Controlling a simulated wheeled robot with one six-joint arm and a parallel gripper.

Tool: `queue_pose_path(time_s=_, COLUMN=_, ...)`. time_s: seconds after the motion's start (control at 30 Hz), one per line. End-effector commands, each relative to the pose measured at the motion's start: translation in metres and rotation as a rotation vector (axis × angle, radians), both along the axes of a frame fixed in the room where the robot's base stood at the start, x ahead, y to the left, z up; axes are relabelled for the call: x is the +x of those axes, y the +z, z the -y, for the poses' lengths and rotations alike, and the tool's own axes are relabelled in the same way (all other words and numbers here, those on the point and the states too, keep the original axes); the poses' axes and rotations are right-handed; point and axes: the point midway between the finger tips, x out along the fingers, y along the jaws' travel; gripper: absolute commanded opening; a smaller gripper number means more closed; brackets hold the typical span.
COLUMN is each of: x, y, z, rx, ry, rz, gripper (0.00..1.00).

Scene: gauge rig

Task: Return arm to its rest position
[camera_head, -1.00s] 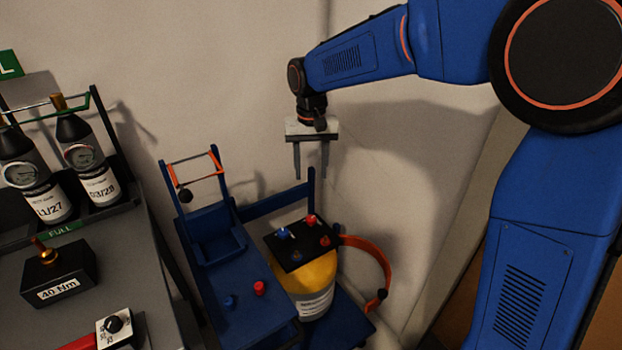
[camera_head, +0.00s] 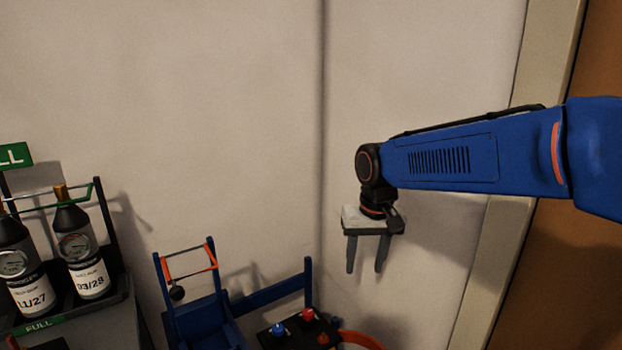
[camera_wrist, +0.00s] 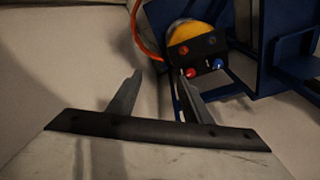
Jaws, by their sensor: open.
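My gripper (camera_head: 367,256) hangs from the end of my blue arm, fingers pointing down, in front of the pale wall in the head view. Its two grey fingers are apart and nothing is between them. It is above and to the right of the blue rig. In the wrist view the open fingers (camera_wrist: 157,98) point toward the rig, with clear space around the tips.
The blue rig frame (camera_head: 283,290) stands below, with a black panel (camera_head: 290,333) bearing blue and red knobs and an orange strap (camera_head: 360,340) beside it. Two dark bottles (camera_head: 80,248) stand in a rack at left. A door frame (camera_head: 497,240) is behind my arm.

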Motion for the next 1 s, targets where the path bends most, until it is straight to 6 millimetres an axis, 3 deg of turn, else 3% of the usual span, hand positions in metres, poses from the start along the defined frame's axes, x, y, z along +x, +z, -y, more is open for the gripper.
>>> queue_pose_path(time_s=0.2, x=-0.049, y=0.009, z=0.053, rx=0.010, ry=-0.021, rz=0.065, gripper=0.45)
queue_pose_path(time_s=0.5, x=-0.119, y=0.004, z=0.109, rx=0.009, ry=-0.043, rz=0.151, gripper=0.45)
queue_pose_path(time_s=0.8, x=-0.188, y=-0.019, z=0.148, rx=-0.008, ry=-0.065, rz=0.236, gripper=0.45)
queue_pose_path(time_s=1.0, x=-0.218, y=-0.035, z=0.161, rx=-0.021, ry=-0.076, rz=0.276, gripper=0.45)
